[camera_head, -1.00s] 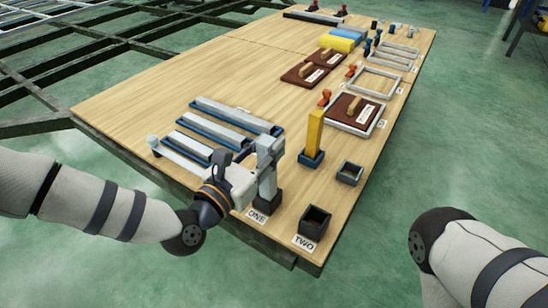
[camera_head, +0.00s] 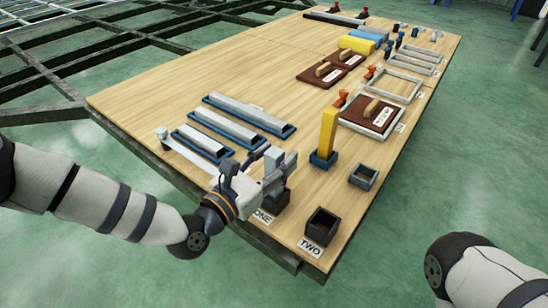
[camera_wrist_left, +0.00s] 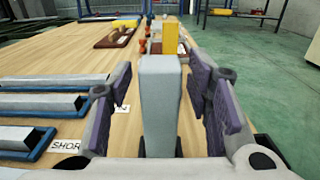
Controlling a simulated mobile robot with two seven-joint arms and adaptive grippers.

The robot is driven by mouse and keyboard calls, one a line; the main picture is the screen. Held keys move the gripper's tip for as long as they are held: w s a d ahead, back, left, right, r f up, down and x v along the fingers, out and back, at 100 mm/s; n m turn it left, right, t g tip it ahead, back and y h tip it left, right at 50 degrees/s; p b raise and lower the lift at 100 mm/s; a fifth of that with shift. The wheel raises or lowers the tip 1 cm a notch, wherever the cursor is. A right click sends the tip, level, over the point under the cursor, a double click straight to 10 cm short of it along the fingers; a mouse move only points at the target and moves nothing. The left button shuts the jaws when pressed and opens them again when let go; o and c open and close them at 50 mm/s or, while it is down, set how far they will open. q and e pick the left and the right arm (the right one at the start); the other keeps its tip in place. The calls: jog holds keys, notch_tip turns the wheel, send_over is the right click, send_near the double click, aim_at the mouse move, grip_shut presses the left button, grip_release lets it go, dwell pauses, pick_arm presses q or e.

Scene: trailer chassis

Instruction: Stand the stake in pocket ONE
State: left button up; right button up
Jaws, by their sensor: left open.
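The grey stake (camera_head: 275,171) stands upright in the dark pocket ONE (camera_head: 277,201) at the table's near edge. In the left wrist view the stake (camera_wrist_left: 160,105) rises between my two finger pads, with a visible gap on each side. My left gripper (camera_head: 279,163) is open around the upper part of the stake, and it hides part of the stake and pocket in the head view. The label ONE (camera_head: 263,217) is partly covered by my gripper. My right gripper is out of view; only part of the right arm shows.
Pocket TWO (camera_head: 322,226) is empty beside pocket ONE. A yellow post (camera_head: 328,132) stands in a blue holder, near an empty dark socket (camera_head: 363,176). Grey bars in blue trays (camera_head: 238,122) lie to the left. Bare tabletop lies beyond them.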

pick_arm(q)
jog(key=p+v, duration=0.1)
jog(key=v, duration=1.1)
jog(key=shift+r, duration=0.1)
